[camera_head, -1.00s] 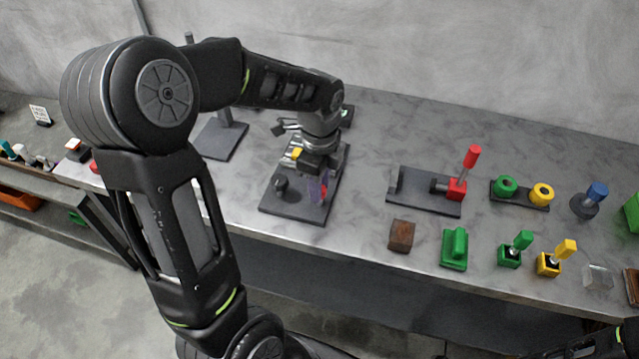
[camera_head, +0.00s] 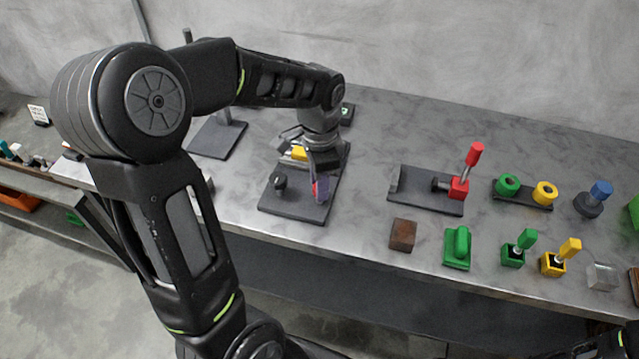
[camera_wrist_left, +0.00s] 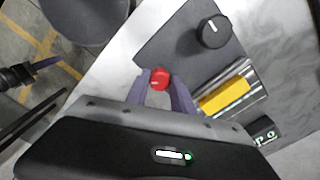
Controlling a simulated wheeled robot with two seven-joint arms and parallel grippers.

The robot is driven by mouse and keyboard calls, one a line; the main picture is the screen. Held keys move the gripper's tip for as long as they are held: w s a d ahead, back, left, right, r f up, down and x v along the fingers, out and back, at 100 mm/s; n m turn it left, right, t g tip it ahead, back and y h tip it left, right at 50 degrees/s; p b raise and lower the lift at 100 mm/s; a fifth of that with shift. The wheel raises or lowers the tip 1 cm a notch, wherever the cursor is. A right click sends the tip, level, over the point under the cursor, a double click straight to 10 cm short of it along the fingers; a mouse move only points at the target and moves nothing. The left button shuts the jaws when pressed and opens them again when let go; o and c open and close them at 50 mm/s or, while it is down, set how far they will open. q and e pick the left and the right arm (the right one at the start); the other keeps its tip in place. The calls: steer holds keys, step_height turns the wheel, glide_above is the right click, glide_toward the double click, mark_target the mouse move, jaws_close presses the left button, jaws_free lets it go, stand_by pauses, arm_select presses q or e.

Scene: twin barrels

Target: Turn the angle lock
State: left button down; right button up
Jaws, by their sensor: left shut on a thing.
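The dark base plate (camera_head: 292,207) of the lock lies near the table's front edge. A black knob (camera_head: 280,181) stands on it, also in the wrist view (camera_wrist_left: 213,32). A yellow block (camera_head: 299,153) sits by metal rails behind, also in the wrist view (camera_wrist_left: 224,96). My left gripper (camera_head: 319,189) reaches down over the plate's right side. In the wrist view its purple fingers are shut on a small red knob (camera_wrist_left: 159,78). In the head view the fingers largely hide this knob.
Right of the plate stand a red-handled lever fixture (camera_head: 458,188), a brown block (camera_head: 403,235) and a green handle piece (camera_head: 457,247). Several green and yellow pieces stand farther right. A grey stand (camera_head: 217,138) is behind to the left. Bare tabletop separates the plate from the red fixture.

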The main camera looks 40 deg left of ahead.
arm_select(q)
steer(key=n, duration=0.4)
steer(key=shift+n+b, duration=0.3)
steer(key=shift+b, duration=0.1)
steer(key=n, duration=0.5)
steer(key=shift+b, duration=0.4)
steer(key=c, duration=1.1)
jaws_free()
step_height(320, 180, up, 8)
steer(key=shift+f, duration=0.1)
